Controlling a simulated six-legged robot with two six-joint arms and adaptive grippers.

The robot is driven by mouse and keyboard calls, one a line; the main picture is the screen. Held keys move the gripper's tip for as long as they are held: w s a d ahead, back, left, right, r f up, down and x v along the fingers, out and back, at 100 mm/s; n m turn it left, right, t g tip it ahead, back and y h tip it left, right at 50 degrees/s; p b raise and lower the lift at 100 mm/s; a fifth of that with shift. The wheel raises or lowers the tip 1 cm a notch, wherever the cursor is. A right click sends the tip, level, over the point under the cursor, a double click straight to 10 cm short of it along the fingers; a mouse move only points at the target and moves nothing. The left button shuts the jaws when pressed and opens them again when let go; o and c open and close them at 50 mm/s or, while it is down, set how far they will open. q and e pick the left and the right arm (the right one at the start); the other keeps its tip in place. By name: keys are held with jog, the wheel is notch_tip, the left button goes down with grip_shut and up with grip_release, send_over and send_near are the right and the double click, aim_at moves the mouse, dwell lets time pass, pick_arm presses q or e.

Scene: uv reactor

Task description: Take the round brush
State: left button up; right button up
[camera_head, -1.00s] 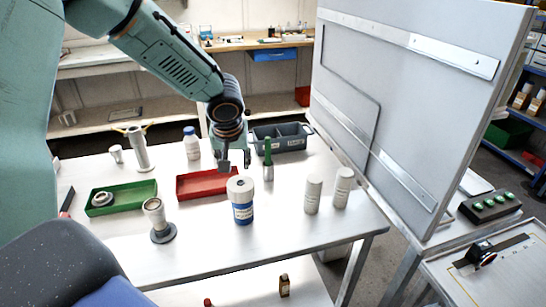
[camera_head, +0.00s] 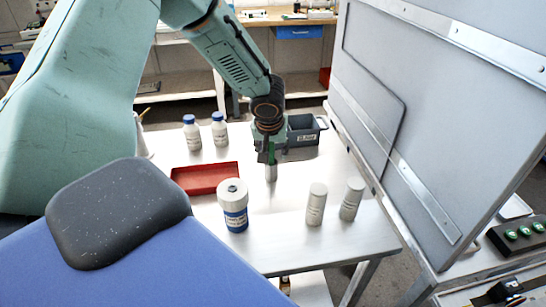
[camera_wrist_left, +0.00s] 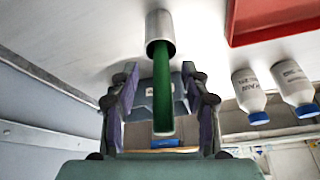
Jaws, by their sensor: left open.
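The likely round brush shows as a green handle (camera_wrist_left: 163,90) rising from a grey metal cylinder (camera_wrist_left: 160,32) in the left wrist view. In the head view the cylinder (camera_head: 271,174) stands upright on the table, and the green part above it is mostly hidden by my gripper. Any bristles are hidden. My left gripper (camera_head: 267,156) is at the handle, above the cylinder. In the left wrist view its open fingers (camera_wrist_left: 161,74) stand on either side of the handle, with a gap at each side. My right gripper is not in view.
A red tray (camera_head: 207,191) lies left of the cylinder. A blue-and-white jar (camera_head: 234,217) stands in front, with two pale canisters (camera_head: 317,204) to its right. A grey bin (camera_head: 303,142) and two blue-capped bottles (camera_head: 193,140) stand behind. A large grey panel (camera_head: 440,110) bounds the right.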

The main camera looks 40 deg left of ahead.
pick_arm(q)
jog(key=shift+a+f, duration=0.2)
jog(key=shift+f, duration=0.3)
jog(key=shift+s+d+r, duration=0.1)
jog(key=shift+s+d, duration=0.05)
jog(key=shift+d, duration=0.1)
jog(key=shift+a, duration=0.2)
jog(key=c, duration=0.5)
jog(key=shift+d, duration=0.15)
grip_shut()
